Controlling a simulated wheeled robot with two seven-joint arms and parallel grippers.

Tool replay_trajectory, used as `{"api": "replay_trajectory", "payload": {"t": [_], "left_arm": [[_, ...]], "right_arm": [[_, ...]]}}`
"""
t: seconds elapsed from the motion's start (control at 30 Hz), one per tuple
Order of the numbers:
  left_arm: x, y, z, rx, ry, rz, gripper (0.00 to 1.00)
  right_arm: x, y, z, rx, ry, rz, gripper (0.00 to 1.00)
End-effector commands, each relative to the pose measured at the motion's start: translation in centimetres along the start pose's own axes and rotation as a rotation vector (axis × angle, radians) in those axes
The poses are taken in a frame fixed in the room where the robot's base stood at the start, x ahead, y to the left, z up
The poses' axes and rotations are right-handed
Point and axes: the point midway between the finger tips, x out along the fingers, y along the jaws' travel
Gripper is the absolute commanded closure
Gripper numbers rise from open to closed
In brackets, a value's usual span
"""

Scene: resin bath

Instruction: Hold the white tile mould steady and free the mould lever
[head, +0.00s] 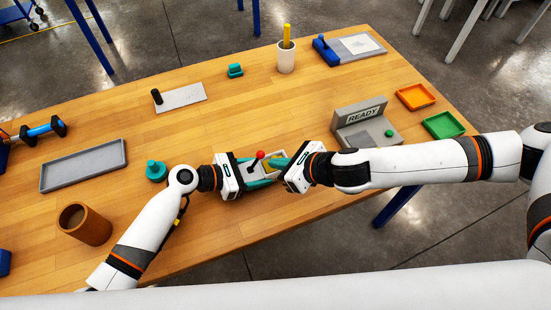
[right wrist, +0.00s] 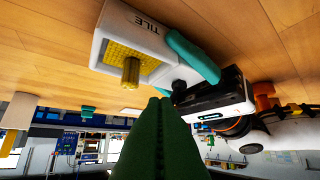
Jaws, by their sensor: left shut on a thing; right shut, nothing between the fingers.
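The white tile mould (head: 266,180) lies on the wooden table between my two grippers. In the right wrist view the white mould (right wrist: 112,20) bears the word TILE and has a yellow textured inside with a yellow peg (right wrist: 131,70). My left gripper (head: 254,172) is shut on the mould, with a teal finger along its side. The mould lever (head: 260,155) has a red knob and stands near the left gripper. My right gripper (head: 277,163) is shut and empty, close to the mould's right side. Its green fingers (right wrist: 162,115) hide part of the right wrist view.
A grey READY stand (head: 352,115) is right of the mould, with orange (head: 416,96) and green (head: 444,125) trays beyond. A teal knobbed object (head: 155,171), brown cup (head: 84,225) and grey tray (head: 84,166) are left.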

Motion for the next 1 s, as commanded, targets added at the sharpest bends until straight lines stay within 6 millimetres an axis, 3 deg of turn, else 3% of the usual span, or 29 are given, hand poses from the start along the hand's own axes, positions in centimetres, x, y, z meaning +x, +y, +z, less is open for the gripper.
{"api": "replay_trajectory", "payload": {"t": [1.0], "left_arm": [[-0.03, -0.06, 0.02, 0.0, -0.001, -0.002, 0.78]], "right_arm": [[0.76, -0.51, -1.39, -0.05, -0.042, 0.036, 1.0]]}}
